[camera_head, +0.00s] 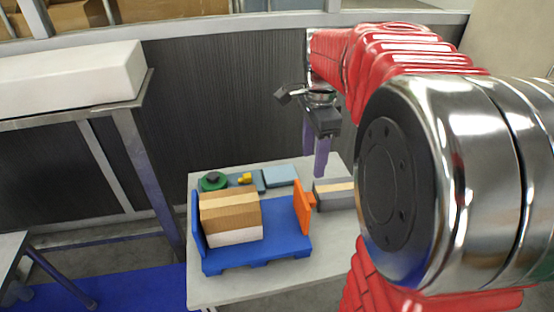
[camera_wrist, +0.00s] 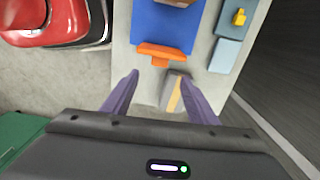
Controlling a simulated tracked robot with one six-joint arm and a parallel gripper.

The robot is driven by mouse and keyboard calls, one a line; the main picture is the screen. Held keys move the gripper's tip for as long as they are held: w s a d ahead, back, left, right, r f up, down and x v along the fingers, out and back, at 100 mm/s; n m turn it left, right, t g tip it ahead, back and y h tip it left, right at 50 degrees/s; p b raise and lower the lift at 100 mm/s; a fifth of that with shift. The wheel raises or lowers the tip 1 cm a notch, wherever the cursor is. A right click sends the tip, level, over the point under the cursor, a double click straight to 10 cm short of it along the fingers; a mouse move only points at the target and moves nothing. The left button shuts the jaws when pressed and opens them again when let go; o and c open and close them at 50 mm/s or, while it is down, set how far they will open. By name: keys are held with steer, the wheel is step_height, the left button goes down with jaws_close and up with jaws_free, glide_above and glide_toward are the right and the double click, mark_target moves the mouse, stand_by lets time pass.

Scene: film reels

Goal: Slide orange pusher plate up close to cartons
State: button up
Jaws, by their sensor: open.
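The orange pusher plate (camera_head: 302,207) stands upright at the right end of the blue tray (camera_head: 255,262), with a small tab on its right side. The brown cartons (camera_head: 230,212) sit on the tray toward its left wall, with a clear gap of blue between them and the plate. In the wrist view the plate (camera_wrist: 165,50) lies ahead of my fingers, and only an edge of the cartons (camera_wrist: 176,3) shows. My gripper (camera_head: 322,170) is open and empty, above the table; its purple fingers (camera_wrist: 164,79) are spread wide, apart from the plate.
A grey box with a tan strip (camera_head: 335,196) stands right of the plate; it shows between my fingers (camera_wrist: 174,92). A green reel (camera_head: 213,181), a yellow piece (camera_head: 245,179) and blue-grey boxes (camera_head: 281,176) line the table's back. The table front (camera_head: 285,285) is clear.

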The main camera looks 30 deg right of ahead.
mark_target(310, 196)
steer(key=shift+d+m, duration=0.3)
steer(key=shift+f, duration=0.2)
step_height(310, 196, down, 14)
steer(key=shift+r, duration=0.2)
stand_by(0.4)
jaws_close()
stand_by(0.7)
